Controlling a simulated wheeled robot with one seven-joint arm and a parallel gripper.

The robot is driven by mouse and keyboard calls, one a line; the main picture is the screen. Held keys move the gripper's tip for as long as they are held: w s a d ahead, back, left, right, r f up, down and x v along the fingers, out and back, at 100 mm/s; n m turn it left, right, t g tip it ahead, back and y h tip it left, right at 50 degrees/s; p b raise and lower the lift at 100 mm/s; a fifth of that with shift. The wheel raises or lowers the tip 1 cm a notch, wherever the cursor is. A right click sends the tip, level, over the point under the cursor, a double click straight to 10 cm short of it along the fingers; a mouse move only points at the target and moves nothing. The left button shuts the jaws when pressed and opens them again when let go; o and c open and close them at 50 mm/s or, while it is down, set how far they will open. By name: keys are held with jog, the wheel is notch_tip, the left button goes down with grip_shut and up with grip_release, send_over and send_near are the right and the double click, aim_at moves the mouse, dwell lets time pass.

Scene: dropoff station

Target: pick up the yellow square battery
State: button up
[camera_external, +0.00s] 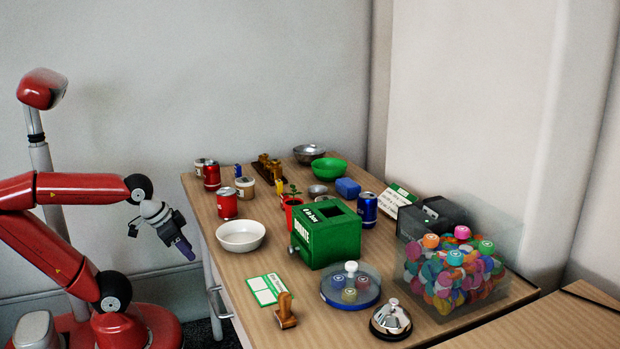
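A small upright yellow block (279,187), which looks like the yellow square battery, stands toward the back of the wooden table (222,277). It is behind the red plant pot and right of a cream tub. It is too small to make out any markings. My gripper (187,251) hangs in the air off the table's left edge, pointing down and to the right, well apart from the yellow block. Its fingers are seen edge-on, so their opening is not clear. Nothing is visibly held.
A green donation box (328,242) stands at the middle. A clear bin of colourful discs (452,285) is at the right.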

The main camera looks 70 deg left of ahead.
jog(key=shift+o, duration=1.1)
notch_tip(320, 180, up, 23)
jog(key=w, duration=0.2)
jog(key=g+p, duration=0.2)
send_over(278, 179)
jog(key=s, duration=0.2)
jog(key=f, duration=0.2)
jog(key=x, duration=0.4)
jog(key=s+b+x, duration=0.1)
jog(key=x, duration=0.3)
jog(key=s+x, duration=0.1)
jog(key=x, duration=0.3)
jog(key=shift+d+f+b, duration=0.15)
jog(key=shift+f+b, duration=0.15)
jog(key=shift+b, duration=0.05)
jog(key=c, duration=1.1)
